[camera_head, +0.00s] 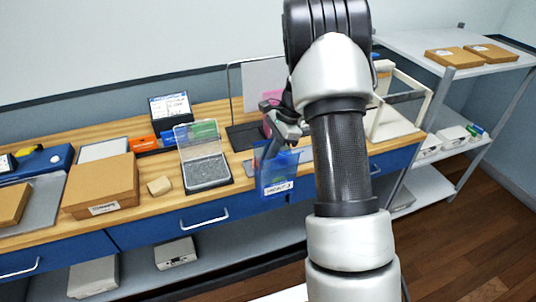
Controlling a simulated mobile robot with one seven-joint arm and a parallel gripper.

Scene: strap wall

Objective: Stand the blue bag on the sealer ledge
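The blue bag (272,174) is translucent, with a white printed label low on its front. It hangs roughly upright below my gripper (284,140), in front of the bench's front edge and a blue drawer. My gripper appears shut on the bag's upper part; the fingertips are small and partly hidden. A dark plate with a thin upright frame (232,100) stands on the bench behind the gripper. A white framed stand (414,98) is to the right, partly hidden by my arm. I cannot tell which of these, if either, is the sealer ledge.
The wooden bench (140,203) carries a cardboard box (101,187), a small tan block (159,186) and a grey foam-lined case (206,172) with its clear lid up. Orange, blue and green boxes stand behind. A grey shelf rack (450,57) stands at right.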

